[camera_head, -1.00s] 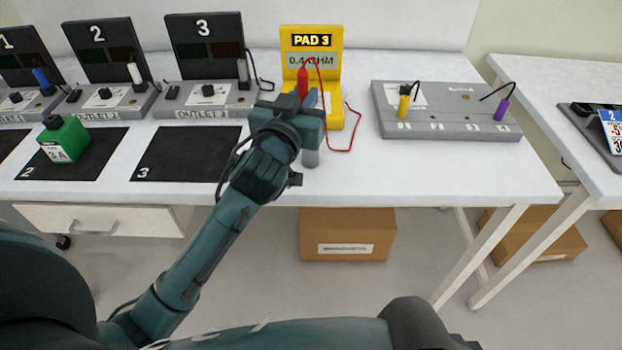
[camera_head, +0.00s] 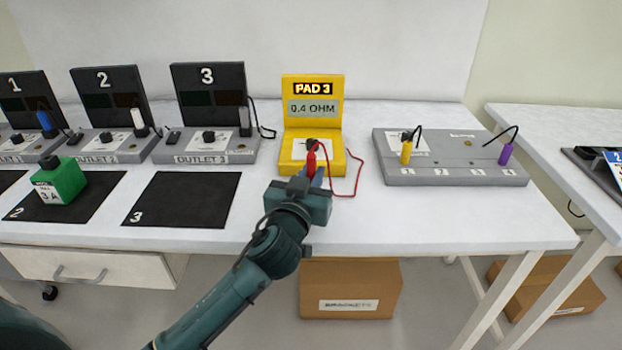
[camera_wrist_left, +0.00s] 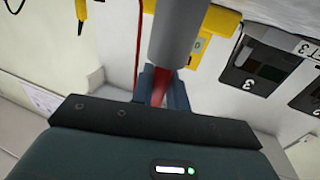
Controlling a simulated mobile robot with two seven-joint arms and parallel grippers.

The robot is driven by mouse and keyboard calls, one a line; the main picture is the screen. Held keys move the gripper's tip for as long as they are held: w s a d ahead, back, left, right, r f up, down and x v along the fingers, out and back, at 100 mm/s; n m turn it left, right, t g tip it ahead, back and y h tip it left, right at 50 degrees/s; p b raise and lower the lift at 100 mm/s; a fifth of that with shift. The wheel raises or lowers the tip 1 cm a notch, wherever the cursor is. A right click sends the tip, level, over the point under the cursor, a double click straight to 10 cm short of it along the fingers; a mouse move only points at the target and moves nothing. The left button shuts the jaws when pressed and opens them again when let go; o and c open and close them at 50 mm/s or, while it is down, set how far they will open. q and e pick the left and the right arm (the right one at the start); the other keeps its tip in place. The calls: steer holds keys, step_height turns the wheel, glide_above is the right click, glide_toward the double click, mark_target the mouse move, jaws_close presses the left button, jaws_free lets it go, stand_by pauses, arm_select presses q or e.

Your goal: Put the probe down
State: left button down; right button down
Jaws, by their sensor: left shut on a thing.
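My left gripper (camera_head: 314,180) is shut on the red probe (camera_head: 311,160), which stands roughly upright at the front of the yellow meter (camera_head: 299,140). The meter shows "PAD 3" and "0.4 OHM". A red lead (camera_head: 357,176) loops beside the meter's right side. In the left wrist view the red probe (camera_wrist_left: 159,86) shows between the fingers, partly behind a grey cylinder (camera_wrist_left: 178,35). The probe's lower end is hidden, so I cannot tell whether it touches anything. My right gripper is not in view.
Numbered outlet units (camera_head: 205,148) stand left of the meter. Black mats (camera_head: 182,200) lie before them, one with a green block (camera_head: 61,180). A grey board (camera_head: 455,173) with yellow and purple plugs stands right. White table is clear in front of it.

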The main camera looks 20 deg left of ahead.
arm_select(q)
steer(key=shift+f, duration=0.2)
steer(key=c, duration=1.4)
jaws_free()
steer(key=shift+r, duration=0.1)
steer(key=shift+r, duration=0.2)
steer(key=shift+s+f, duration=0.15)
steer(key=shift+s, duration=0.2)
steer(key=s+b, duration=0.1)
steer(key=s, duration=1)
steer(key=s+d+f+g+h, duration=0.1)
steer(key=s+f+g, duration=0.1)
steer(key=s+f, duration=0.2)
steer(key=s+d+f+m+g+h, duration=0.1)
steer(key=s+f+g+h, duration=0.1)
steer(key=s+f, duration=0.3)
steer(key=s+d+f+m+g+h, duration=0.1)
steer(key=s+f, duration=0.3)
steer(key=f, duration=0.6)
steer(key=shift+s+d+g+h, duration=0.2)
steer(key=shift+g+h, duration=0.2)
steer(key=shift+h, duration=0.1)
